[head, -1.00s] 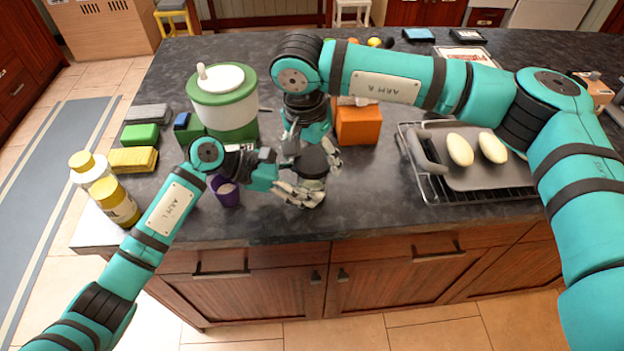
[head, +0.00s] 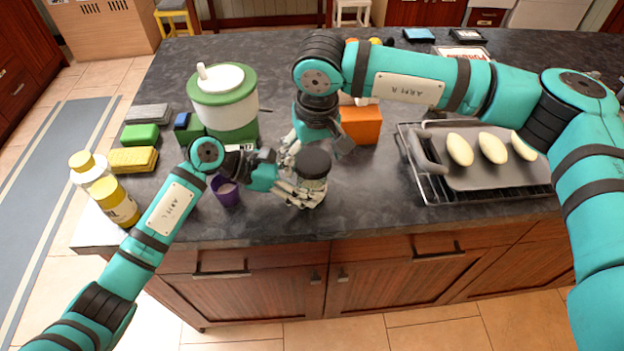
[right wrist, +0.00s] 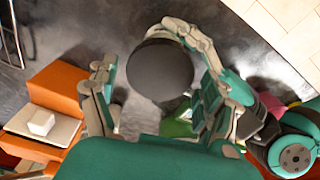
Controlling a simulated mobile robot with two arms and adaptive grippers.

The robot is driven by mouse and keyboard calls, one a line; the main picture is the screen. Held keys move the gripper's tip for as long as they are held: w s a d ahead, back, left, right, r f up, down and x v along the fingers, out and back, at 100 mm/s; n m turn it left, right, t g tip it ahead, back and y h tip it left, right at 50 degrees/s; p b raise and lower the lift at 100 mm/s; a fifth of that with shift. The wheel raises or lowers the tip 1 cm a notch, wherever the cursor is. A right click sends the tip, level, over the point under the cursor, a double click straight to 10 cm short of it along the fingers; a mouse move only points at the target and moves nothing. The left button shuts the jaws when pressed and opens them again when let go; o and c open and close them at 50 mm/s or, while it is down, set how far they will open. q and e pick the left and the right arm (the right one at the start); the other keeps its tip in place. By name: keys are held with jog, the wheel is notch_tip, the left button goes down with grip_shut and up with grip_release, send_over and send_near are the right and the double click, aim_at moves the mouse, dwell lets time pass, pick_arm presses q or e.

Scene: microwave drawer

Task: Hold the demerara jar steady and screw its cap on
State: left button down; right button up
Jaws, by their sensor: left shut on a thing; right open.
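The demerara jar (head: 312,186) is a small glass jar standing upright near the counter's front edge. Its dark round cap (head: 314,163) sits on top of it; I cannot tell how tight it is. My left gripper (head: 301,193) is shut around the jar's body from the left. My right gripper (head: 318,144) is open, just behind and above the cap, with its fingers spread. In the right wrist view the cap (right wrist: 160,70) shows beyond my open right fingers, apart from them, with my left fingers curled beside it. The jar's body is mostly hidden there.
A purple cup (head: 227,193) stands left of the jar. Behind are a green-and-white canister (head: 222,95) and an orange box (head: 362,124). A grey tray (head: 470,182) with pale oval pieces is at right. Bottles (head: 115,202) and sponges (head: 133,160) are at left.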

jog(key=n, duration=0.6)
jog(key=shift+n+g+y, duration=0.3)
jog(key=shift+y, duration=0.1)
jog(key=c, duration=1.1)
jog(key=m, duration=0.4)
jog(key=shift+s+a+m, duration=0.1)
jog(key=shift+m, duration=0.2)
jog(key=shift+c, duration=0.3)
jog(key=m+h, duration=0.1)
jog(key=m, duration=0.8)
jog(key=shift+h, duration=0.4)
jog(key=m, duration=0.4)
jog(key=shift+m+h, duration=0.4)
jog(key=o, duration=1.2)
jog(key=shift+c, duration=0.2)
